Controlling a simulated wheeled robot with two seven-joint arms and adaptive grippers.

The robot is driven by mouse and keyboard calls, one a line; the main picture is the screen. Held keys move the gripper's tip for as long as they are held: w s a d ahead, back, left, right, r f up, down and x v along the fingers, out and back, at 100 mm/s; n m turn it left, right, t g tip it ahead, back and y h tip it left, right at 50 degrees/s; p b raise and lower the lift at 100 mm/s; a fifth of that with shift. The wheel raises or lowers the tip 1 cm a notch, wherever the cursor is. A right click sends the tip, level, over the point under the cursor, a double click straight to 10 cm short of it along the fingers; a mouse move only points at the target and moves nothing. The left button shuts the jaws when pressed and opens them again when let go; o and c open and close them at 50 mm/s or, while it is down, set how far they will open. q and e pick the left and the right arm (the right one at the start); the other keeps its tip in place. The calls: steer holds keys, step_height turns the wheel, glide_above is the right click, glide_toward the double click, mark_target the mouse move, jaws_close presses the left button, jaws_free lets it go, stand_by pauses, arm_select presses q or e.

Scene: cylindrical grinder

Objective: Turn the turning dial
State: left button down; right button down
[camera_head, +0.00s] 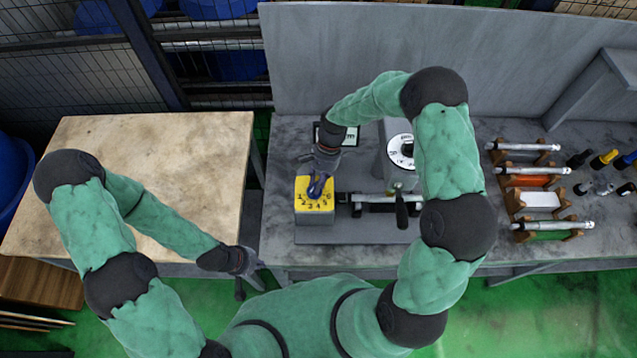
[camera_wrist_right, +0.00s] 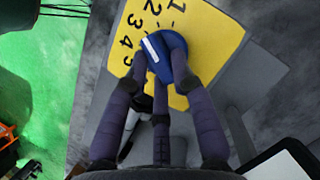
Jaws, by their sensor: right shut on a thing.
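The turning dial is a blue knob (camera_head: 319,187) on a yellow numbered plate (camera_head: 301,207) on top of a grey box. In the right wrist view the blue knob (camera_wrist_right: 178,68) has a white mark on the side facing the printed numbers on the yellow plate (camera_wrist_right: 212,30). I cannot tell exactly which number the mark meets. My right gripper (camera_head: 318,178) reaches down over the knob, and its fingers (camera_wrist_right: 163,80) are closed around it. My left gripper (camera_head: 250,278) hangs at the near left corner of the bench, away from the dial, with its fingers apart and empty.
A grinder (camera_head: 380,203) with a round white scale (camera_head: 401,150) stands right of the dial box. Metal rods on wooden holders (camera_head: 535,198) lie farther right. A wooden table (camera_head: 190,140) at left is bare. A grey panel (camera_head: 400,40) closes off the back.

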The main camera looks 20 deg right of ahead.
steer(key=shift+w+a+n+g+h, duration=0.1)
steer(key=shift+n+g+h, duration=0.1)
steer(key=shift+n, duration=0.55)
steer(key=shift+w+n+g+h, duration=0.1)
steer(key=shift+n+g, duration=0.1)
steer(key=shift+n, duration=0.55)
steer(key=c, duration=1)
jaws_free()
steer(key=shift+c, duration=0.2)
steer(key=shift+r, duration=0.1)
steer(key=v, duration=1.1)
steer(key=shift+w+r, duration=0.2)
steer(key=shift+r, duration=0.2)
steer(key=shift+f, duration=0.1)
